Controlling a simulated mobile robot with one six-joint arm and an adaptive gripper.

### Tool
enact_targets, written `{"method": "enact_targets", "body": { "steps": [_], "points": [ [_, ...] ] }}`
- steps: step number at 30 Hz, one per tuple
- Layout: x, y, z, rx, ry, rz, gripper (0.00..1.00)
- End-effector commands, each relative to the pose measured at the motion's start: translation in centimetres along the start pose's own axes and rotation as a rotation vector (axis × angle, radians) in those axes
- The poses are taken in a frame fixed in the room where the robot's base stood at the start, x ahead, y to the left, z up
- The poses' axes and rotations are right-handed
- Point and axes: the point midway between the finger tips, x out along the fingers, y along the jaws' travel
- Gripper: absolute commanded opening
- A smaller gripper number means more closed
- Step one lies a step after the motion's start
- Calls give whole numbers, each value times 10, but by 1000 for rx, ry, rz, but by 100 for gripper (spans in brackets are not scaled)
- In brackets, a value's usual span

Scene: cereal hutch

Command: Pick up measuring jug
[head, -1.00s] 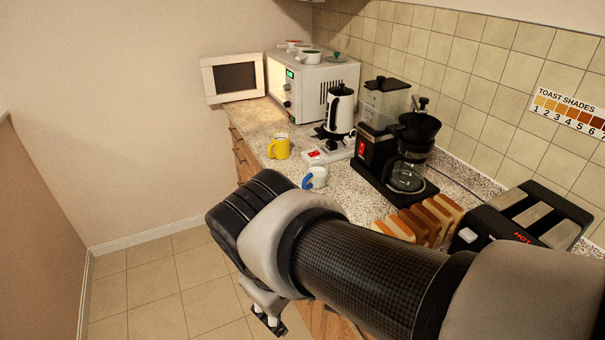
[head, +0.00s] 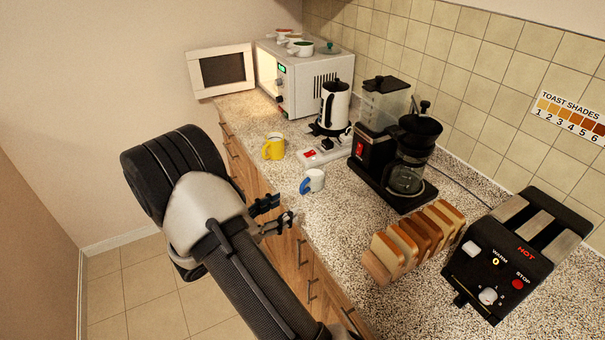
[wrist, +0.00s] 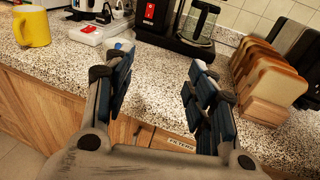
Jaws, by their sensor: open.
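The coffee maker's glass carafe (head: 405,180) also shows in the wrist view (wrist: 203,20). My gripper (head: 277,212) is open and empty, near the counter's front edge. In the wrist view my gripper (wrist: 160,72) has its fingers spread, with bare counter beyond them.
A yellow mug (head: 273,147), a white kettle (head: 335,103) and a microwave (head: 310,85) with its door open stand farther back. Sliced bread in a rack (head: 415,240) and a toaster (head: 520,250) are at right. The speckled counter (head: 330,225) is clear between mug and bread.

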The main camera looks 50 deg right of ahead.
Motion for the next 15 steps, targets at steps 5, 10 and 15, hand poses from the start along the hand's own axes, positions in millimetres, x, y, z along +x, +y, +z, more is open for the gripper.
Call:
{"method": "enact_targets", "body": {
  "steps": [5, 10, 15],
  "points": [
    [4, 25, -39, -155, -88, 127, 51],
    [6, 34, -57, -213, -123, 186, 51],
    [26, 40, -59, -220, -128, 192, 51]
  ]
}}
